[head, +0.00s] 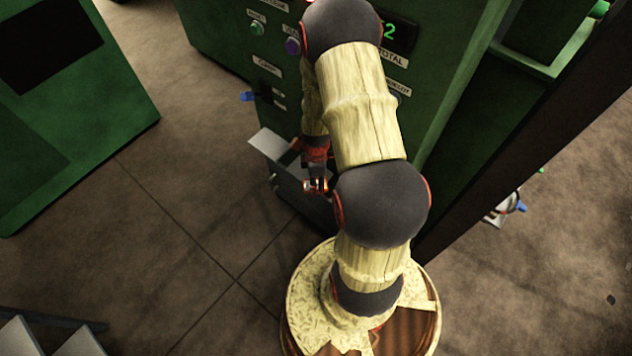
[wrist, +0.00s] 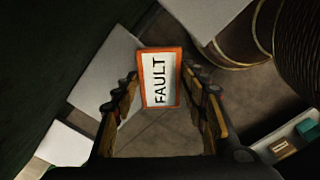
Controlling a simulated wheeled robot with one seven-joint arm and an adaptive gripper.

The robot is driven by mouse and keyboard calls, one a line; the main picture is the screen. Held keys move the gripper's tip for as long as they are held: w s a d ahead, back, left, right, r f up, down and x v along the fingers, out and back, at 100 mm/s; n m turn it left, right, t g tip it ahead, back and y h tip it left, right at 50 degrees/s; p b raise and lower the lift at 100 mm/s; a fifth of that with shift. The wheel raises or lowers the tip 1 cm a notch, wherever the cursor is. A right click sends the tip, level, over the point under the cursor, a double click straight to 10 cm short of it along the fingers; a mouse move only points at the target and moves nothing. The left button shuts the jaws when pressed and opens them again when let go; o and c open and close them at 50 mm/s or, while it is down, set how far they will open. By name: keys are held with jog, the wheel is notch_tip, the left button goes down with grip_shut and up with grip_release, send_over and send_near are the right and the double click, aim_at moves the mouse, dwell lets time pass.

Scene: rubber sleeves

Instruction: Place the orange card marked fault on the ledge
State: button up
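The orange-bordered card marked FAULT (wrist: 160,85) is in the middle of the wrist view, its white face toward the camera. My gripper (wrist: 160,76) has one fingertip at each side edge of the card, and the card appears held between them. In the head view my gripper (head: 316,185) is low beside the green machine, partly hidden by my arm. A grey metal plate (head: 268,143), which looks like the ledge, juts from the machine's lower front close to my gripper. A grey panel (wrist: 104,62) also shows behind the card's left side in the wrist view.
The green machine (head: 236,42) with labels and buttons stands behind my arm. A blue-tipped lever (head: 248,96) sticks out above the plate. Another green cabinet (head: 70,110) stands at the left, with open tiled floor (head: 190,180) between. A dark post (head: 520,140) rises at the right.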

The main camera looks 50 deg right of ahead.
jog(key=o, duration=0.3)
jog(key=shift+o, duration=0.2)
notch_tip(320, 180, up, 12)
jog(key=p, duration=0.4)
jog(key=shift+r, duration=0.15)
dwell(0.5)
